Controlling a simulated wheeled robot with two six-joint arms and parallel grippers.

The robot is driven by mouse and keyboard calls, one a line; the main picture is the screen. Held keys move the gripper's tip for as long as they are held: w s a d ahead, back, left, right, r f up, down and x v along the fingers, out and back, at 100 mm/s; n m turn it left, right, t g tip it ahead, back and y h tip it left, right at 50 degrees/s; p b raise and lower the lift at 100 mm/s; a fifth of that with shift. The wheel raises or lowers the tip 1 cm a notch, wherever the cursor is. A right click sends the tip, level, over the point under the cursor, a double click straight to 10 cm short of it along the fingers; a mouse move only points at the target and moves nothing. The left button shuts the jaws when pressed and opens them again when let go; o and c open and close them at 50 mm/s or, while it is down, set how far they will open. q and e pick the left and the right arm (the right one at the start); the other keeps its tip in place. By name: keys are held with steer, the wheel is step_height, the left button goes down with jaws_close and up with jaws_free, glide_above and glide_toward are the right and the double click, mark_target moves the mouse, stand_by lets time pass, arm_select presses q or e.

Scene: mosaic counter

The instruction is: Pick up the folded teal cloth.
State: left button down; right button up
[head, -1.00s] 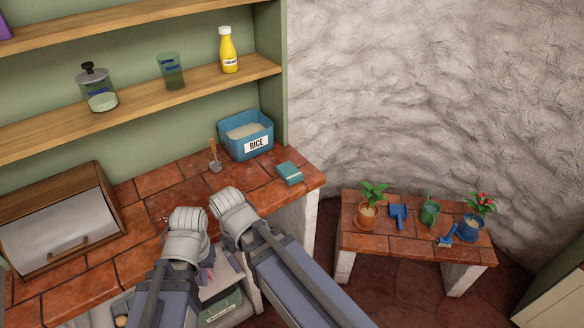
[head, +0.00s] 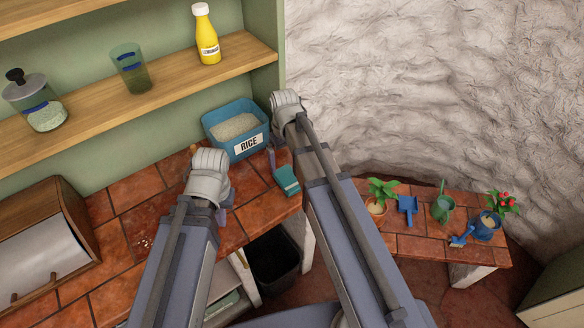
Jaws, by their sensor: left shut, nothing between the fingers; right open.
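The folded teal cloth (head: 287,181) lies on the tiled counter near its right end, just in front of the rice bin. My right gripper (head: 273,161) is at the cloth's upper left edge, mostly hidden behind its own wrist. It is open, and I cannot tell whether a finger touches the cloth. My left gripper (head: 225,212) is over the counter's front part, left of the cloth and apart from it. It is shut and empty, largely hidden by its wrist.
The blue rice bin (head: 236,130) stands behind the cloth. A wooden bread box (head: 45,240) is at the left. A low bench (head: 420,246) with plants and garden tools stands to the right. A dark bin (head: 273,262) is below the counter.

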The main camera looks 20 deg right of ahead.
mark_target(288, 178)
steer(key=shift+w+d, duration=0.1)
steer(key=shift+f+b, duration=0.35)
steer(key=shift+b, duration=0.1)
arm_select(q)
step_height(288, 178, down, 3)
steer(key=shift+r+b, duration=0.1)
steer(key=shift+b, duration=0.9)
arm_select(e)
step_height(288, 178, down, 2)
arm_select(q)
steer(key=shift+r, duration=0.1)
step_height(288, 178, down, 5)
steer(key=b, duration=0.5)
arm_select(e)
steer(key=f, duration=0.5)
steer(key=shift+s+d+f, duration=0.1)
steer(key=shift+s+d, duration=0.05)
steer(key=shift+s, duration=0.2)
steer(key=shift+c, duration=0.2)
steer(key=c, duration=1.1)
steer(key=shift+r, duration=0.25)
